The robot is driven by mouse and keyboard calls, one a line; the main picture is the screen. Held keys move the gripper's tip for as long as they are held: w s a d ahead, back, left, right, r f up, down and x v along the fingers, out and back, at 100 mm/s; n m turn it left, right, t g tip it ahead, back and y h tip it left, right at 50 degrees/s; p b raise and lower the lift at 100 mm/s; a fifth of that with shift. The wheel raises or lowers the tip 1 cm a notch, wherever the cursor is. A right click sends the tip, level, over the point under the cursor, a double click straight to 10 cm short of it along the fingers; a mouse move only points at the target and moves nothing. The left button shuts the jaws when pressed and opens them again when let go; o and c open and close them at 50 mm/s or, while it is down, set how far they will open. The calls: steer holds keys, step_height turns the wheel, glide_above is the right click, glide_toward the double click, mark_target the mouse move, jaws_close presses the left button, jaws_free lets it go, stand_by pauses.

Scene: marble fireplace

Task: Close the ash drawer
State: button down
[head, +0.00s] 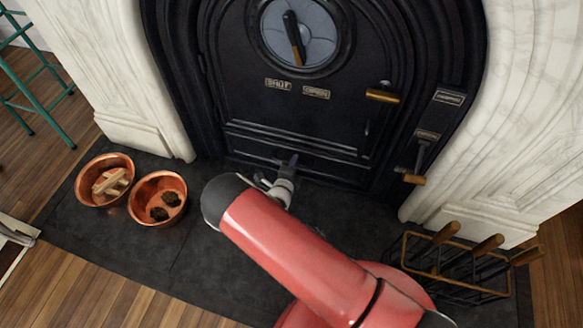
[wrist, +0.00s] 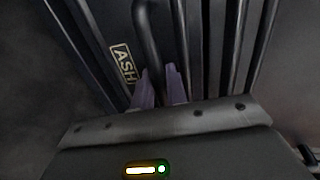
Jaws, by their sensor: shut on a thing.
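The ash drawer (head: 325,168) is low in the front of the black stove, just above the hearth. How far it stands out is hard to tell. In the wrist view its "ASH" plate (wrist: 123,63) is just left of the curved dark drawer handle (wrist: 147,30). My gripper (head: 290,160) is at the drawer front. In the wrist view its purple fingers (wrist: 161,82) are shut on the handle's near end. My wrist and arm hide part of the hearth and lower stove in the head view.
Two copper bowls, one with wood (head: 88,194) and one with dark lumps (head: 148,211), sit left on the dark hearth. A fire-tool rack (head: 460,275) stands at right. The stove door (head: 235,65) is above, with brass-tipped handles at its right. Marble pillars flank the stove.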

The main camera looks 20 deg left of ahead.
steer(key=shift+w+r, duration=0.25)
steer(key=shift+w, duration=0.05)
steer(key=c, duration=1.5)
jaws_free()
steer(key=shift+s+f, duration=0.1)
steer(key=shift+s, duration=0.05)
steer(key=p+v, duration=0.1)
steer(key=v, duration=0.6)
steer(key=shift+s, duration=0.3)
steer(key=shift+s, duration=0.15)
